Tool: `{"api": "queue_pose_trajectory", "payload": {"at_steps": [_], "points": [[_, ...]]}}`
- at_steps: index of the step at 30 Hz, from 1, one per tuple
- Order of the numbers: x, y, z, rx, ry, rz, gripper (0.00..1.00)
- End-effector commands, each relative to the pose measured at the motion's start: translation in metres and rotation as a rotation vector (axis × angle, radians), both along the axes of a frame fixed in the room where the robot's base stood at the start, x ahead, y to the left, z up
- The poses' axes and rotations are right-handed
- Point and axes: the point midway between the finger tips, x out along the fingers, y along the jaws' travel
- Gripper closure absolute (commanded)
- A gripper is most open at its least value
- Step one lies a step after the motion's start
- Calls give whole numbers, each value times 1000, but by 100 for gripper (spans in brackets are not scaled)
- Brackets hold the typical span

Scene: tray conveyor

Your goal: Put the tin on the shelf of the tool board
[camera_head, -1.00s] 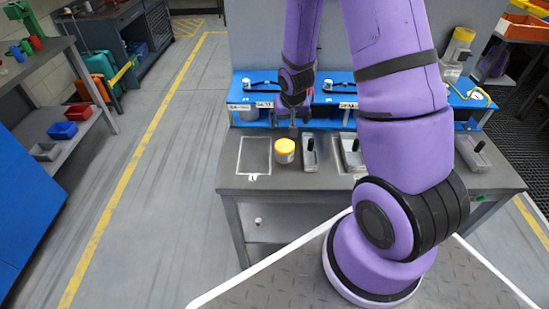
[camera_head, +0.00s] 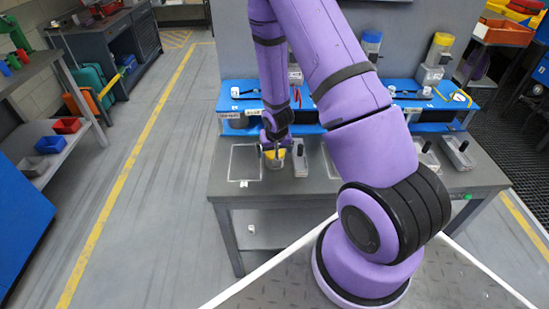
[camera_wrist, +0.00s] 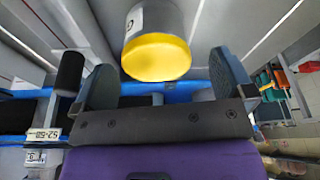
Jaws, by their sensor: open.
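The tin (camera_head: 276,157), pale with a yellow lid, stands on the grey bench beside a white-outlined rectangle. In the wrist view the tin (camera_wrist: 157,50) shows lid and side between the two finger ends. My gripper (camera_head: 274,143) is at the tin from above and partly hides it. In the wrist view my gripper (camera_wrist: 162,64) is open, with a finger on either side of the tin; contact cannot be told. The blue tool board shelf (camera_head: 228,103) runs along the back of the bench, partly hidden by my arm.
A grey tray with a black-handled item (camera_head: 300,160) stands close to the right of the tin. More such trays (camera_head: 458,152) stand farther right. The outlined rectangle (camera_head: 245,162) on the left is empty. Small items, several with labels, occupy the blue shelf.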

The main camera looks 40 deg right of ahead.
Motion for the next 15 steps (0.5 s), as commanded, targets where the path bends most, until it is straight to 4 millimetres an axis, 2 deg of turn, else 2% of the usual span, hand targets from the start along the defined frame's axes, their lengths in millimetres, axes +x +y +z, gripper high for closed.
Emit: {"api": "queue_pose_trajectory", "payload": {"at_steps": [9,15], "points": [[7,-8,-37,-1,4,-1,0],[11,-9,-46,0,0,1,0]]}}
